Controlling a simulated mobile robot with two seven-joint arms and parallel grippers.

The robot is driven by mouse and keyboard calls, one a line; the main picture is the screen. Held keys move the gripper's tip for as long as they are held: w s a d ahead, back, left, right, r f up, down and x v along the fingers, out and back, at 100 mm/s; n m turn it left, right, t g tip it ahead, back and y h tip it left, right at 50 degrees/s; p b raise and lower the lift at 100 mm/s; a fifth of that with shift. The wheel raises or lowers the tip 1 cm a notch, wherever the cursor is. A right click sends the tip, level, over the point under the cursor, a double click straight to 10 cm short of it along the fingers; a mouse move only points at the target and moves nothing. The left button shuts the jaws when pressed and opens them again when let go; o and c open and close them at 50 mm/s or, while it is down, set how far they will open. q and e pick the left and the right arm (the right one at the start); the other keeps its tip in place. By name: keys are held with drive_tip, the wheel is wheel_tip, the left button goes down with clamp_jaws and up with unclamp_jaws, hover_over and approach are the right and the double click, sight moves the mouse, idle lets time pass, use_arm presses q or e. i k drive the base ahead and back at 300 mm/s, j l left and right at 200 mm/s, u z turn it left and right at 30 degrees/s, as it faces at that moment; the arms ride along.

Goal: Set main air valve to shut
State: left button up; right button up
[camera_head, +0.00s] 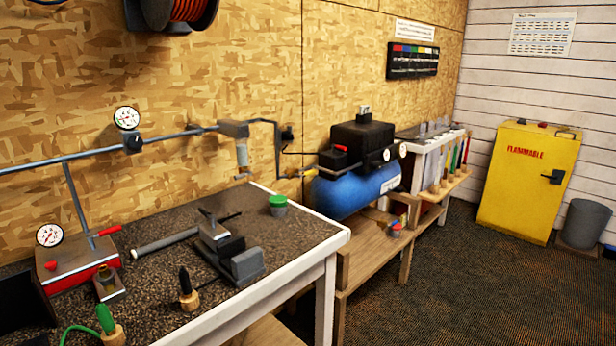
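A grey air pipe (170,139) runs along the wooden wall above the workbench. It carries a round gauge (127,117) and a grey filter unit (236,130) with a clear bowl below. A small yellow fitting (242,177) shows under the bowl. Another yellow piece (308,172) shows at the pipe end beside the blue compressor tank (355,190). Neither gripper is in view.
The dark workbench (155,285) holds a vise (222,245), a green-lidded pot (278,204), a grey tube and wooden-handled tools. The carpet in front is clear.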

sight(313, 171)
drive_tip(key=i+l+u, duration=0.1)
drive_tip(key=u, duration=0.25)
drive_tip(key=i+l+u, duration=0.1)
drive_tip(key=u, duration=0.3)
drive_tip(key=i+l+u, duration=0.1)
drive_tip(key=l+u, duration=0.25)
drive_tip(key=i+l+u, duration=0.2)
drive_tip(key=l, duration=0.15)
drive_tip(key=l+u, duration=0.2)
drive_tip(key=l, duration=0.15)
drive_tip(key=l+u, duration=0.25)
drive_tip(key=l, duration=1.5)
drive_tip(key=i+l+u, duration=0.15)
drive_tip(key=l, duration=0.7)
